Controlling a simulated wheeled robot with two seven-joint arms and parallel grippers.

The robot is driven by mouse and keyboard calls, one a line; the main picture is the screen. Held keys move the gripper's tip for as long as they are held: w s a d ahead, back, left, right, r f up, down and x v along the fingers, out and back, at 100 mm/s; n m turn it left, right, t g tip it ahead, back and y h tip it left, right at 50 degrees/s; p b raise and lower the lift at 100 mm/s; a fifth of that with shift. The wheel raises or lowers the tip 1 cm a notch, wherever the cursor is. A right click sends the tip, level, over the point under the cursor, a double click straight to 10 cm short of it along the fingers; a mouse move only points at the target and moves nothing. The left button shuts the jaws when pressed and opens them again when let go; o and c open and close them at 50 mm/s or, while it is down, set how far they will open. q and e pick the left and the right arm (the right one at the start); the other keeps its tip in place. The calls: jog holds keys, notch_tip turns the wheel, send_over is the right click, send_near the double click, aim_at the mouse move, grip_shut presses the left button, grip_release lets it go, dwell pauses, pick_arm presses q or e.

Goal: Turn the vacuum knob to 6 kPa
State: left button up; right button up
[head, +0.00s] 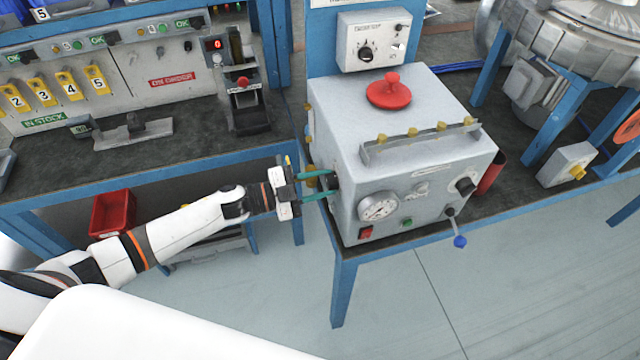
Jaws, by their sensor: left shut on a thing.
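A grey metal box (410,115) stands on a blue-framed bench. Its front carries a round white gauge (378,206), whose needle is too small to read. My left gripper (331,184) reaches in from the left, with its green fingers at the box's left edge, beside the gauge. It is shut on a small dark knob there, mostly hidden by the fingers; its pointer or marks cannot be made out. A separate black knob (466,187) is on the right of the front, clear of the gripper. My right gripper is out of view.
A blue-ended lever (458,240), a red switch (366,232) and a green button (406,222) are on the box front. A red mushroom-shaped part (389,92) tops the box. A control panel (375,42) is behind. The left bench (180,160) stands beyond my arm.

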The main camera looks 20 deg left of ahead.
pick_arm(q)
jog(key=m+b, duration=0.1)
jog(key=m, duration=0.2)
jog(key=shift+f+m+b, duration=0.15)
jog(key=shift+m+b, duration=0.65)
jog(key=shift+m, duration=0.4)
jog(key=o, duration=1)
jog(key=shift+s, duration=0.1)
